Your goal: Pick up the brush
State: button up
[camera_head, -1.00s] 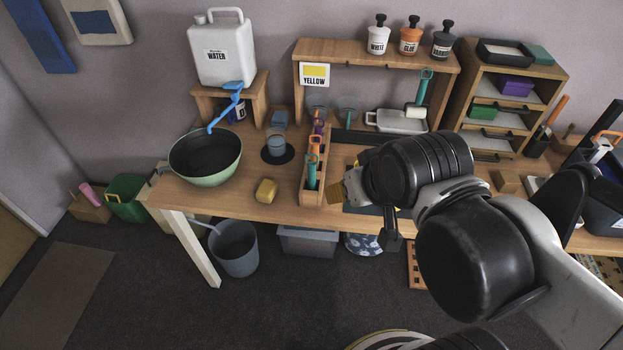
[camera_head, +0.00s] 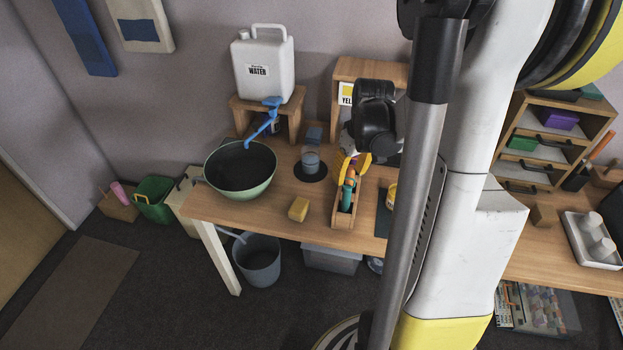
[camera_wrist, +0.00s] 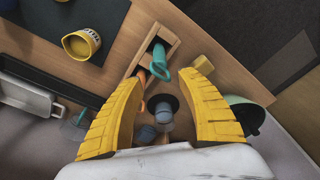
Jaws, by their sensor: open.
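A wooden rack (camera_head: 335,213) on the bench holds upright tools with teal (camera_head: 348,197) and orange (camera_head: 352,183) handles. Their lower ends are hidden in the rack, so I cannot tell which is the brush. The wrist view also shows the rack (camera_wrist: 171,41), the teal handle (camera_wrist: 160,70) and an orange handle (camera_wrist: 141,76). My gripper (camera_head: 354,163) is open and empty above the rack's far part, yellow fingers pointing down. In the wrist view the gripper (camera_wrist: 165,76) has its fingers spread on either side of the handles, apart from them.
A grey cup (camera_head: 310,160) stands on a black coaster left of the rack, beside a green bowl (camera_head: 240,190). A yellow sponge (camera_head: 299,209) lies in front. A yellow jar (camera_wrist: 80,43) stands on a dark mat right of the rack. A shelf (camera_head: 368,70) rises behind.

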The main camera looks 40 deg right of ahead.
aim_at(348, 185)
jog(key=f+b, duration=0.1)
jog(key=f, duration=0.1)
jog(key=f+b, duration=0.1)
jog(key=f, duration=0.2)
jog(key=shift+w+d, duration=0.1)
jog(key=shift+w, duration=0.1)
jog(key=f+b, duration=0.1)
jog(key=f, duration=0.1)
jog(key=f+b, duration=0.1)
jog(key=f, duration=0.2)
jog(key=shift+a+f+b, duration=0.2)
jog(key=shift+f+b, duration=0.05)
jog(key=shift+b, duration=0.15)
jog(key=shift+r, duration=0.1)
grip_shut()
